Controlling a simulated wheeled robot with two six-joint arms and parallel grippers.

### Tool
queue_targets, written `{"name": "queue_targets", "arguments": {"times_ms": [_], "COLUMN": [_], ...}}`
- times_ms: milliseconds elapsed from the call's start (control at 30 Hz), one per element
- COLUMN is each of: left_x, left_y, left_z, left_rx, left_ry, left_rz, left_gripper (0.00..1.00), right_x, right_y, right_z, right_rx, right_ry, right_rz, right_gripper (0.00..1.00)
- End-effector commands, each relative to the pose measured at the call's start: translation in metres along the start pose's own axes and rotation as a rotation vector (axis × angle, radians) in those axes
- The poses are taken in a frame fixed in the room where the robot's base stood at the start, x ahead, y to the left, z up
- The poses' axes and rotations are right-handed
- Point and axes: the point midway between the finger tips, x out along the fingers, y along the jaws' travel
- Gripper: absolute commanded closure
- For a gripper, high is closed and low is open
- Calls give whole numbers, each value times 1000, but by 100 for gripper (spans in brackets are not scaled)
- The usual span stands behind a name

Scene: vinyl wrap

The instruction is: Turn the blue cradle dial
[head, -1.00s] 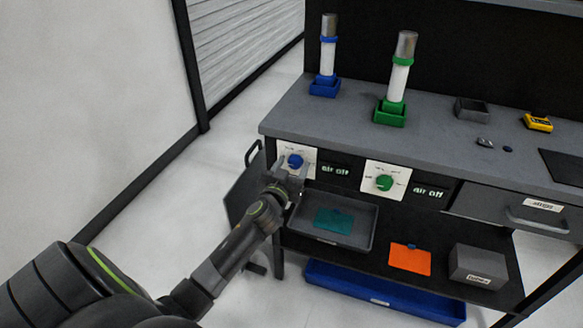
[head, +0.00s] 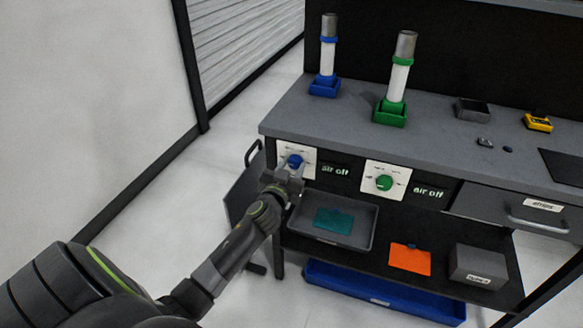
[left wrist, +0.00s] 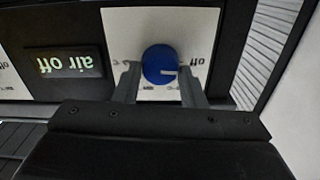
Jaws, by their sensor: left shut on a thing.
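The blue dial (head: 294,161) sits on a white plate (head: 310,155) at the left of the bench front. It also shows in the left wrist view (left wrist: 159,64), with a pale mark on its face, pointing to the right there. My left gripper (head: 291,171) is at the dial; in the left wrist view its fingers (left wrist: 160,84) stand on both sides of the dial, shut on it. The display (head: 335,170) beside it reads "air off". The blue cradle (head: 325,87) stands on the bench top with an upright white cylinder in it. My right gripper is not in view.
A green dial (head: 384,182) with its own "air off" display (head: 429,191) is further right. A green cradle (head: 390,115) holds another cylinder. A grey tray (head: 362,238) lies below the dials. Free floor lies left of the bench.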

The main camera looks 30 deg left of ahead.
Motion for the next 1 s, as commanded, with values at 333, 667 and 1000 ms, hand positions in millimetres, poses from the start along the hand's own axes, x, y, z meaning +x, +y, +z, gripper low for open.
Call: {"name": "queue_targets", "arguments": {"times_ms": [333, 667, 1000], "left_x": [0, 0, 0], "left_y": [1, 3, 4], "left_z": [1, 1, 2], "left_rx": [282, 597, 921], "left_ry": [-2, -3, -3], "left_rz": [0, 0, 2], "left_gripper": [86, 86, 86], "right_x": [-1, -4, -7], "right_y": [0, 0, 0], "right_z": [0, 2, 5], "right_rx": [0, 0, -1], "right_ry": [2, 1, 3], "right_rz": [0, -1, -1], "right_gripper": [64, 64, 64]}}
